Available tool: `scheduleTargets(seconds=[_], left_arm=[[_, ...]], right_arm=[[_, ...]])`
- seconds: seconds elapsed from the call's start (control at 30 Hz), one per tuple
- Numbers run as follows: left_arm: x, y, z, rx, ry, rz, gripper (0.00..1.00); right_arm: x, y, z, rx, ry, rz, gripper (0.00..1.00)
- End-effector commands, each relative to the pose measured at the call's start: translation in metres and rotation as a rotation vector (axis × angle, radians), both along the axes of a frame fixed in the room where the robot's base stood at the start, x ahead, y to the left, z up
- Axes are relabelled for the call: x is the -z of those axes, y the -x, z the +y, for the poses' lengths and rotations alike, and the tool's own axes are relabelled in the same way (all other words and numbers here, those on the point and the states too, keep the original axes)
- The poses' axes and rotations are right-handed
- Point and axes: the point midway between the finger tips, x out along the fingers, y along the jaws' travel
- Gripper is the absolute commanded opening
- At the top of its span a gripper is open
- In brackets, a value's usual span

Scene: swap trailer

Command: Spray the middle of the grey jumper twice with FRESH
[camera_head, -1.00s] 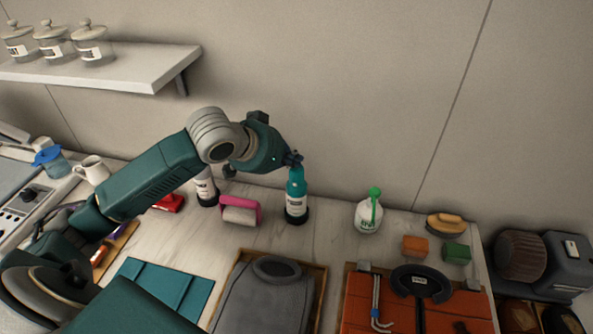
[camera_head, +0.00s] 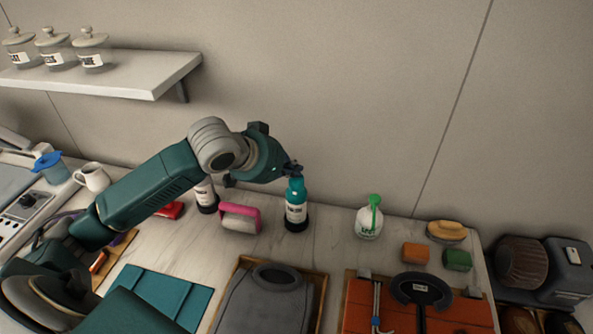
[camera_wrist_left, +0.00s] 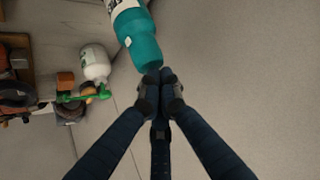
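A teal bottle (camera_head: 296,204) with a white label and black base stands upright on the counter. The label is too small to read. My left gripper (camera_head: 292,168) is at the bottle's top. In the left wrist view the gripper's fingertips (camera_wrist_left: 160,78) are drawn together, against or just in front of the bottle's teal end (camera_wrist_left: 138,42). I cannot tell whether anything is pinched between them. The grey jumper (camera_head: 262,305) lies folded in a wooden tray at the front, partly cut off. My right gripper is not in view.
A pink-handled brush or roller (camera_head: 240,217) and a dark-based bottle (camera_head: 206,195) stand left of the teal bottle. A white bottle with a green top (camera_head: 368,220) stands right. Sponges (camera_head: 457,259) and an orange-red case (camera_head: 455,318) are farther right. The wall is close behind.

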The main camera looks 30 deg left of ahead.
Motion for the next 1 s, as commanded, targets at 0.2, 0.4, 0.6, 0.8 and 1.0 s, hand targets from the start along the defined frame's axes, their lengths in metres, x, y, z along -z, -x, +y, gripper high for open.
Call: scheduleTargets(seconds=[0.2,0.4,0.6,0.8,1.0], left_arm=[[0.012,0.005,-0.001,0.002,0.0,0.029,0.0],[0.012,0.005,-0.001,0.002,0.0,0.029,0.0],[0.018,0.005,-0.001,0.002,-0.001,0.03,0.0],[0.026,0.005,0.0,0.001,-0.001,0.031,0.0],[0.027,0.005,0.0,0.001,-0.001,0.031,0.0]], right_arm=[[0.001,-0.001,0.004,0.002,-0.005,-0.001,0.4],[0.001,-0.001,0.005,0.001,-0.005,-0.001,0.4],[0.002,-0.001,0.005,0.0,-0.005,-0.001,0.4],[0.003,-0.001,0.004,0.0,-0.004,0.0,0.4],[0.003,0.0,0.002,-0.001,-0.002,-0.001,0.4]])
